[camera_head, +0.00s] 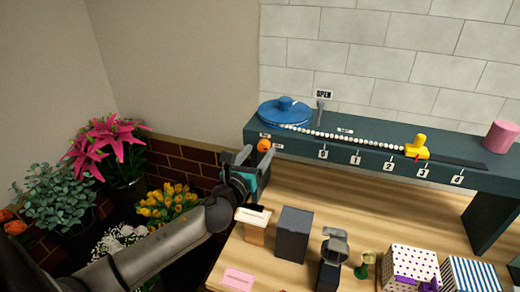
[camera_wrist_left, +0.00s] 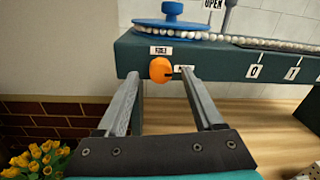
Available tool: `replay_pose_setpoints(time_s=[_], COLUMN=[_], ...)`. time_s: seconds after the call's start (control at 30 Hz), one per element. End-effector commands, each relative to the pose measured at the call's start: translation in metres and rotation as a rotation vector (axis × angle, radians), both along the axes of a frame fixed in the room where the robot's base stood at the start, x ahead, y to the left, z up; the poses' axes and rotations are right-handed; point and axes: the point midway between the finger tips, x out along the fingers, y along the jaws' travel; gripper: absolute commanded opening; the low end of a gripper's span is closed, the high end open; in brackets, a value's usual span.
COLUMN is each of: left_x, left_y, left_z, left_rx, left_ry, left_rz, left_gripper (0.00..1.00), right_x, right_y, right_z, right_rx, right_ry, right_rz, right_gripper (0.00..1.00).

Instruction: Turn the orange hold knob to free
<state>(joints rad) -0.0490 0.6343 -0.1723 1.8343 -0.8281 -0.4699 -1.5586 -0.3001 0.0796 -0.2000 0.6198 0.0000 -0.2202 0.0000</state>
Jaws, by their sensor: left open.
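The orange hold knob (camera_head: 264,145) sits on the front face of the dark green shelf (camera_head: 290,146), near its left end. It also shows in the left wrist view (camera_wrist_left: 161,69), with a small label reading like "FREE" above it and another label, partly hidden, to its right. My left gripper (camera_head: 250,158) is open and empty. In the left wrist view its two fingers (camera_wrist_left: 161,76) point at the knob, one to each side of it in the picture. I cannot tell whether they touch it. My right gripper is not in view.
A blue reel (camera_head: 285,110) with a white bead string and a yellow piece (camera_head: 416,148) lie on the shelf, with a pink cylinder (camera_head: 501,136) at right. Below are a grey box (camera_head: 294,233) and wrapped boxes (camera_head: 409,266) on the wooden table. Potted flowers (camera_head: 110,145) stand at left.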

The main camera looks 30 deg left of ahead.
Motion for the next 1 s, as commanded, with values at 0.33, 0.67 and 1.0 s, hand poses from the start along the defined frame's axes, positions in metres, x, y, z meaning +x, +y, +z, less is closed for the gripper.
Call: replay_pose_setpoints(time_s=[0.33,0.67,1.0], left_x=[0.016,0.016,0.016], left_y=[0.003,0.003,0.003], left_z=[0.0,0.0,0.0], left_rx=[0.0,0.0,0.0], left_ry=[0.0,0.0,0.0], left_rz=[0.0,-0.001,-0.001], left_gripper=[0.69,0.56,0.18], right_x=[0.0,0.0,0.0], right_y=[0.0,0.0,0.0], right_z=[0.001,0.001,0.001], right_rx=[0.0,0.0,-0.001], right_ry=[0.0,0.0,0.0], right_rz=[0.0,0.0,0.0], right_gripper=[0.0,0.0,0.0])
